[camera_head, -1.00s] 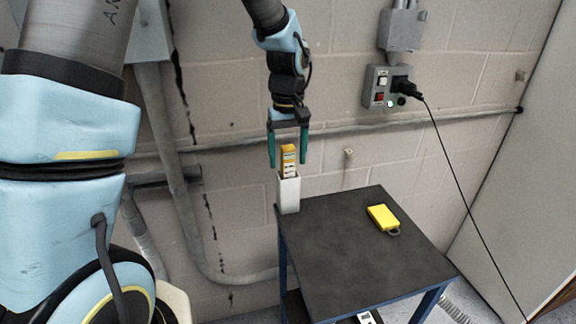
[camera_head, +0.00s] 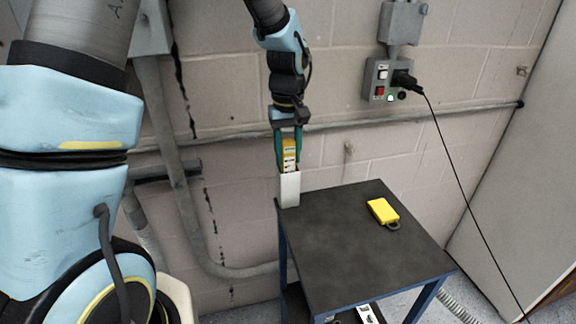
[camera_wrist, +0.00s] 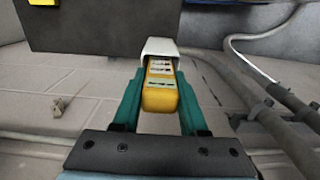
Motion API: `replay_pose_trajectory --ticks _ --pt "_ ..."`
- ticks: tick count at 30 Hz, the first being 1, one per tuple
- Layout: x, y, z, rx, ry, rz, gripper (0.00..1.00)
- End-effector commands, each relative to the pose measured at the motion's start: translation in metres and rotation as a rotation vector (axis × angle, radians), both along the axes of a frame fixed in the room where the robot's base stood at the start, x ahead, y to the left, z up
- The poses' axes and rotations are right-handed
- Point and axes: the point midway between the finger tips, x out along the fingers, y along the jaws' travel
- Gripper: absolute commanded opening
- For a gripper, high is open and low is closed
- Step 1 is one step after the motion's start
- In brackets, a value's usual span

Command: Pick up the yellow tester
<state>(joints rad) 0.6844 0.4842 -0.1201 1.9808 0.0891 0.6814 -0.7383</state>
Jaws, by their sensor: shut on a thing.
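The yellow tester (camera_head: 289,157), with pale labelled bands on its face, stands upright in a white holder (camera_head: 289,189) at the table's back left corner. Its lower part is hidden in the holder. My gripper (camera_head: 288,160) is above the holder with its green fingers shut on the tester, one on each side. In the wrist view the tester (camera_wrist: 160,92) sits between the two fingers (camera_wrist: 160,105), and its far end is at the mouth of the white holder (camera_wrist: 159,47).
The dark table (camera_head: 345,250) also carries a yellow box (camera_head: 381,212) with a dark loop. A grey outlet box (camera_head: 380,84) with a black plug and cable is on the block wall. Pipes run along the wall behind. The table's middle is clear.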

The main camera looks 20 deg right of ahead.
Motion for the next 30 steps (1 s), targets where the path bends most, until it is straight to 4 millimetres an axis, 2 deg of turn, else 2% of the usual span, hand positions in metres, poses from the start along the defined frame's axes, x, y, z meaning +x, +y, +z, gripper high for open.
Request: replay_pose_trajectory --ticks 11,17,23,30 --pt "0.000 0.000 0.001 0.000 -0.001 0.000 0.00" --pt "0.001 0.000 0.009 0.000 -0.002 0.000 0.00" --pt "0.001 -0.001 0.036 -0.005 -0.005 0.000 0.00" --pt "0.001 -0.001 0.088 -0.005 -0.006 0.000 0.00"
